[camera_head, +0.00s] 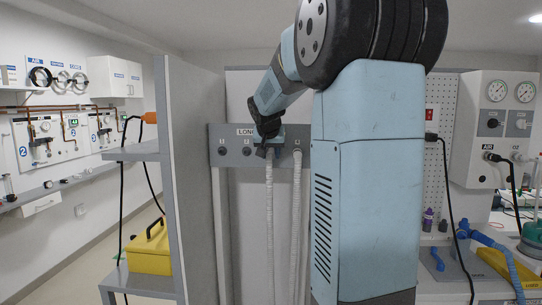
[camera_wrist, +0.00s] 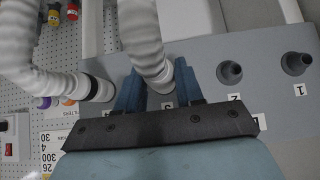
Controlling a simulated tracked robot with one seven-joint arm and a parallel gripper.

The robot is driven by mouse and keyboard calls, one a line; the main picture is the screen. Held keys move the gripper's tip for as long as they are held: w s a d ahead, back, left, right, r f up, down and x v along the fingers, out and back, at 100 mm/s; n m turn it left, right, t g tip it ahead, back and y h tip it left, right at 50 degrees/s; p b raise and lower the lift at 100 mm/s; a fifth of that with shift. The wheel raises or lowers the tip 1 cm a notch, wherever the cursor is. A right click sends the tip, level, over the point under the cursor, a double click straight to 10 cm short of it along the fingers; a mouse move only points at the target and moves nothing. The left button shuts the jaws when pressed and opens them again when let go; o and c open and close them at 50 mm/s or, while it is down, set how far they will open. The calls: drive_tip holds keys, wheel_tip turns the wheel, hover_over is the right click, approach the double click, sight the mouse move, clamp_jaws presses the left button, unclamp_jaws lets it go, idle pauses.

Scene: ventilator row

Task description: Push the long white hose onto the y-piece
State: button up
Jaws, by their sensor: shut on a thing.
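A long white corrugated hose (camera_head: 269,205) hangs down from the grey peg panel (camera_head: 234,133). My gripper (camera_head: 269,148) is at the top end of this hose, close against the panel. In the wrist view, the two blue fingers of my gripper (camera_wrist: 157,80) stand either side of the white hose (camera_wrist: 143,40) and are shut on its end, by the third peg place. Whether the end still sits on its peg is hidden by the gripper. I cannot make out the y-piece in either view.
A second white hose (camera_head: 296,220) hangs just right of the held one; its dark-cuffed end (camera_wrist: 98,88) is close beside my gripper. Two bare pegs (camera_wrist: 229,72) (camera_wrist: 296,63) are on the other side. A grey shelf unit with a yellow box (camera_head: 150,250) stands left.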

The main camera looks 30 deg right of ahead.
sight(269, 155)
clamp_jaws()
drive_tip(key=shift+s+a, duration=0.1)
drive_tip(key=shift+s, duration=0.1)
idle(0.4)
drive_tip(key=shift+s+a, duration=0.7)
drive_tip(key=shift+s, duration=0.3)
drive_tip(key=shift+s+a, duration=0.65)
drive_tip(key=shift+s, duration=0.3)
